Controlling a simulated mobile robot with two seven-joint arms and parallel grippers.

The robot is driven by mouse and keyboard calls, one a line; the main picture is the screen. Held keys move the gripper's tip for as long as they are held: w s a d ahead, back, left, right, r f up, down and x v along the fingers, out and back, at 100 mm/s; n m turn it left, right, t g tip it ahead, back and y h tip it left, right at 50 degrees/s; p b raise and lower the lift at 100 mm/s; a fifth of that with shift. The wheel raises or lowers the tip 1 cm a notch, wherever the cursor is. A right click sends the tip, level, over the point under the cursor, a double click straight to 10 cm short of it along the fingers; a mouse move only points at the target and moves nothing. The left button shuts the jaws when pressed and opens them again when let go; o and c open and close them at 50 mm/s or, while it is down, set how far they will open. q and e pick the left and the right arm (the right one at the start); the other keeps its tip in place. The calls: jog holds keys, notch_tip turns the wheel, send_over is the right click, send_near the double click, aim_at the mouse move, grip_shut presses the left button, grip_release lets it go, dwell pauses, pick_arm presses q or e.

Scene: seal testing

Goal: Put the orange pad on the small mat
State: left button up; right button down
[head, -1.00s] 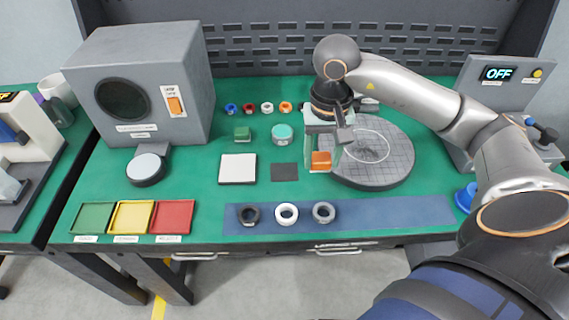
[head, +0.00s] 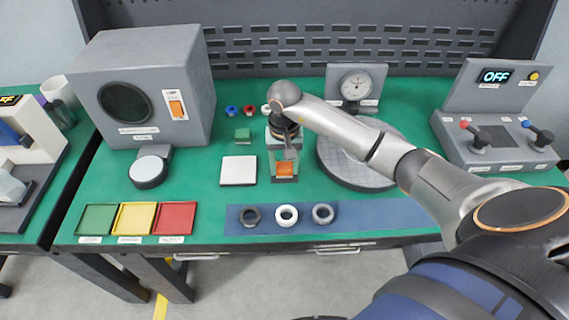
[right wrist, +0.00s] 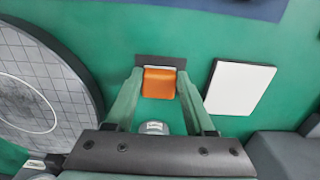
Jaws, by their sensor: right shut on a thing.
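The orange pad (head: 285,168) is between the fingers of my right gripper (head: 284,170), which is shut on it. The pad (right wrist: 159,82) also shows between the green fingertips in the right wrist view. The small dark mat (right wrist: 160,61) shows as a strip just beyond the pad in that view; the pad is over it and hides part of it. In the head view the gripper mostly covers the mat. I cannot tell whether the pad touches the mat. My left gripper is not in view.
A white square plate (head: 238,170) lies just left of the gripper, and a round grid disc (head: 345,170) stands to the right. A blue strip (head: 400,212) with several rings (head: 287,215) lies in front.

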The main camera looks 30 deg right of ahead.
aim_at(284, 170)
jog(key=shift+f, duration=0.1)
jog(key=shift+f, duration=0.15)
jog(key=shift+c, duration=1.3)
grip_release()
notch_tip(284, 170, up, 12)
jog(key=shift+r+b, duration=0.2)
jog(key=shift+b, duration=0.25)
jog(key=shift+a, duration=0.1)
